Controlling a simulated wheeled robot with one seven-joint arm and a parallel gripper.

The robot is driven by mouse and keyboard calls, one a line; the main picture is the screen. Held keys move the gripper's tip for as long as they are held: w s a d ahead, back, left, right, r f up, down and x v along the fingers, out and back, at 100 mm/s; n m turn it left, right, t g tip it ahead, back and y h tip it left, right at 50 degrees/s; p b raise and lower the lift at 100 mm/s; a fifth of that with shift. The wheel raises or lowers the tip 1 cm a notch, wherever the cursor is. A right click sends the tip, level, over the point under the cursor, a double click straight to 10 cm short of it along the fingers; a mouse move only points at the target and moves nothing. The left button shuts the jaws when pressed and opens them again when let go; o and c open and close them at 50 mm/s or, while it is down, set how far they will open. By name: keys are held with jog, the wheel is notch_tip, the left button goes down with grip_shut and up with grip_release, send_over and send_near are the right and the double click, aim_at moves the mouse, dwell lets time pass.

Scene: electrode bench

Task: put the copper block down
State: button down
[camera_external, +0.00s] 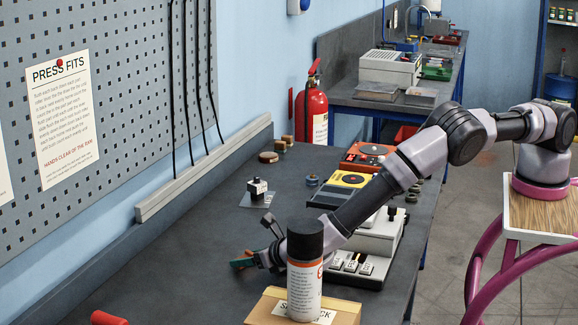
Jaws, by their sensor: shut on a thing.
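My gripper (257,258) reaches in from the right, low over the dark bench (170,262), left of the spray can. It is shut on a small block with brownish and teal faces at its tips, which I take as the copper block (242,262). The block looks slightly tilted. It is close to the bench top, but I cannot tell whether it touches. The spray can hides part of my wrist.
A small black-and-white piece (257,188) stands farther back.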

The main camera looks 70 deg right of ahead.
jog(key=shift+f, duration=0.2)
jog(key=shift+c, duration=0.6)
grip_release()
jog(key=shift+f, duration=0.1)
jog(key=shift+r, duration=0.2)
jog(key=v, duration=1.2)
jog(key=shift+s, duration=0.1)
